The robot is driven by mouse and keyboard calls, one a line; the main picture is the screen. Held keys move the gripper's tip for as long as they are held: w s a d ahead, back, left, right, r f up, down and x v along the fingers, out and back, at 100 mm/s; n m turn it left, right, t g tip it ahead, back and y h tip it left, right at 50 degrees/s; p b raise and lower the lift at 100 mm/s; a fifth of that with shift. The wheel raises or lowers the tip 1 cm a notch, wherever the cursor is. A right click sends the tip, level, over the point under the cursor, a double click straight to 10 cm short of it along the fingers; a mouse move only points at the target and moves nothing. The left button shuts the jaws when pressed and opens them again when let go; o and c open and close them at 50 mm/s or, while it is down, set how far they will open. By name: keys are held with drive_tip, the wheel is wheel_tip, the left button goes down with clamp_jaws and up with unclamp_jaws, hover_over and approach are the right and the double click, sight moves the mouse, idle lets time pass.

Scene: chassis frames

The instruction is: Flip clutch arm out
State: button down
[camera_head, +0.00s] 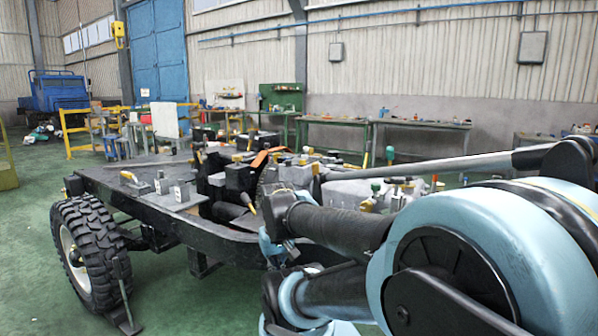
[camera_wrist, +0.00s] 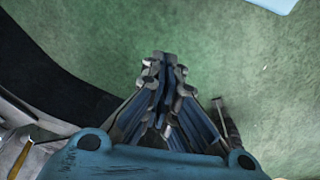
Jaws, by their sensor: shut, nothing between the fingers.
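My gripper (camera_wrist: 165,62) is in the wrist view, its fingers drawn together over green floor, with nothing between them. In the head view my own arm covers the right side, and I cannot make out the fingers. The vehicle chassis (camera_head: 225,228) is a black frame on a big tyre, loaded with parts. I cannot tell which part is the clutch arm. A short lever with a yellowish tip (camera_head: 247,202) sticks up near the chassis edge, left of my arm. In the wrist view a part with a tan handle (camera_wrist: 20,160) lies at lower left, apart from the fingers.
A black wheel (camera_head: 92,252) stands at the left, with a thin stand (camera_head: 122,295) beside it. Grey blocks (camera_head: 180,190) sit on the chassis deck. Workbenches (camera_head: 420,127) line the back wall. Green floor (camera_head: 35,250) is clear at the left.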

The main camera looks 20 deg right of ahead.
drive_tip(key=shift+w, duration=0.1)
drive_tip(key=w+d+r+n+h, duration=0.1)
drive_tip(key=w+d+r+h, duration=0.5)
drive_tip(key=w, duration=0.4)
drive_tip(key=w+d+r+n+h, duration=0.1)
drive_tip(key=w+d+r+h, duration=0.3)
drive_tip(key=w+d+r, duration=0.45)
drive_tip(key=w+a+r+h, duration=0.1)
drive_tip(key=w+h, duration=0.3)
drive_tip(key=w, duration=0.7)
drive_tip(key=w+a+r+g+h, duration=0.1)
drive_tip(key=w+a+h, duration=0.3)
drive_tip(key=w, duration=0.7)
drive_tip(key=shift+w+h, duration=0.3)
drive_tip(key=shift+a, duration=0.1)
